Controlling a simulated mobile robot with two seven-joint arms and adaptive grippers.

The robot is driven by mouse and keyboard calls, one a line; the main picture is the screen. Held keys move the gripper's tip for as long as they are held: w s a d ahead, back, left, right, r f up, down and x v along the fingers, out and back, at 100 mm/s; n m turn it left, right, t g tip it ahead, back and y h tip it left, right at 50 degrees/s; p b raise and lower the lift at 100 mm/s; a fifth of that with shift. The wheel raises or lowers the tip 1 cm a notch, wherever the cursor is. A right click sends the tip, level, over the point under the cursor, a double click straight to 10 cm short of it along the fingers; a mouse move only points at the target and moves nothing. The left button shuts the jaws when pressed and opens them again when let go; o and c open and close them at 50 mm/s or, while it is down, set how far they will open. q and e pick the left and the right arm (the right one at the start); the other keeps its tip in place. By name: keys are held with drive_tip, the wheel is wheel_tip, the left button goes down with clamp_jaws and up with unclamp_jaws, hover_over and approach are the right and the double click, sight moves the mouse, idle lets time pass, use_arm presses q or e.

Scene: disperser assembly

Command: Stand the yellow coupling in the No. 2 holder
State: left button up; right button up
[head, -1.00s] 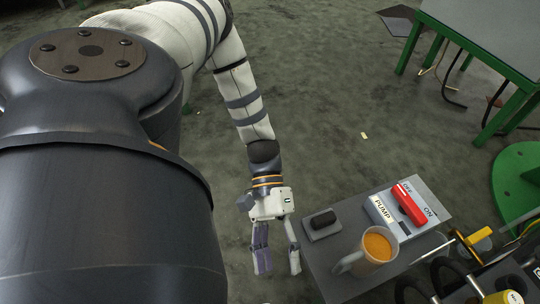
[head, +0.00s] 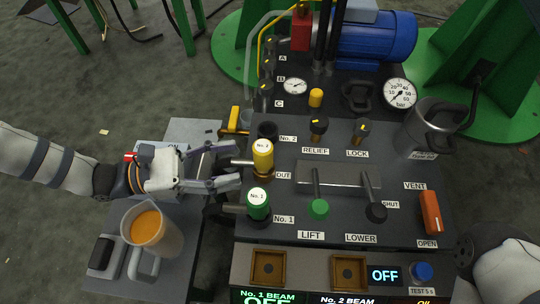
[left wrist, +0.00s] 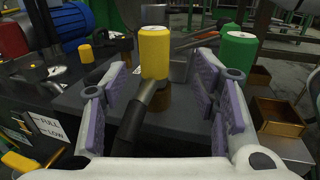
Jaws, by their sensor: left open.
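The yellow coupling (head: 263,153), with a white No. 2 cap, stands upright on a brass-coloured stub by the OUT label. In the left wrist view the yellow coupling (left wrist: 154,52) shows a dark pipe angling down from it towards me. The No. 2 holder (head: 267,130) is a dark round cup just behind it, by the No. 2 label; it looks empty. My left gripper (head: 236,167) is open, its fingers pointing at the coupling from the left. In the left wrist view the fingers (left wrist: 160,103) are spread either side of the pipe. My right gripper is not visible.
A green coupling (head: 258,205) stands in front, by the No. 1 label. The RELIEF knob (head: 319,127) and LIFT lever (head: 318,207) are to the right. A mug of orange contents (head: 147,228) stands below my left gripper, near a black-topped block (head: 101,252).

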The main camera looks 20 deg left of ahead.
sight(265, 154)
use_arm(q)
drive_tip(key=x, duration=0.3)
drive_tip(key=b+x, duration=0.1)
drive_tip(key=x, duration=0.3)
drive_tip(key=shift+w+a+f, duration=0.15)
drive_tip(key=shift+w+f, duration=0.05)
drive_tip(key=shift+w, duration=0.05)
drive_tip(key=shift+w+d+r, duration=0.1)
drive_tip(key=shift+w+d, duration=0.1)
drive_tip(key=shift+d, duration=0.15)
clamp_jaws()
